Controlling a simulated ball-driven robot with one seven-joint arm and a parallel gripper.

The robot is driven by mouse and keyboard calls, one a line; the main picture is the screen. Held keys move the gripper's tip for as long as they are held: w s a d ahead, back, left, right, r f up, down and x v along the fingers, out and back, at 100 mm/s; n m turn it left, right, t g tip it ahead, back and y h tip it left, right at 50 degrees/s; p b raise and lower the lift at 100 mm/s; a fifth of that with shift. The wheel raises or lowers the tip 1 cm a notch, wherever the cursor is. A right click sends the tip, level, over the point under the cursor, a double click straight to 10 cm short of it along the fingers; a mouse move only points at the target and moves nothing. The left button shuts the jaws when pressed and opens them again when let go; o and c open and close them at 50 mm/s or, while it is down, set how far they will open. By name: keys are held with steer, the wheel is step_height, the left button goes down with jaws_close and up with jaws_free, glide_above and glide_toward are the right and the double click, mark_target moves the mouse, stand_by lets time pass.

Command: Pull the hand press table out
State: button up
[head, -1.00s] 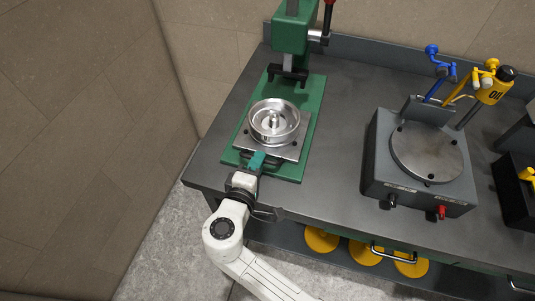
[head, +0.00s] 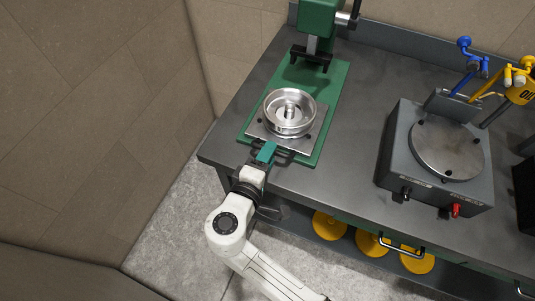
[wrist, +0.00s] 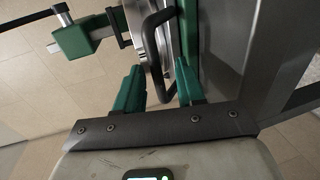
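The hand press (head: 318,20) stands on the left of the bench, on a green base (head: 335,85). Its silver table plate (head: 313,140) sits on the front half of the base and carries a round metal dish (head: 290,110). A dark handle (head: 284,155) is at the plate's front edge; the wrist view shows it as a curved black bar (wrist: 150,45). My gripper (head: 266,150) is at this handle, in front of the plate. In the wrist view its two green fingers (wrist: 160,88) are apart, with the lower end of the bar between them and no visible grip.
A grey device with a round plate (head: 447,150) stands to the right on the dark bench top (head: 350,165). A drawer handle (head: 400,247) and yellow discs (head: 330,225) are below the front edge. A tiled wall (head: 90,110) is on the left.

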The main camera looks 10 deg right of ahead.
steer(key=b+v, duration=0.2)
steer(key=v, duration=0.8)
steer(key=shift+s+a, duration=0.15)
steer(key=shift+s, duration=0.15)
stand_by(0.4)
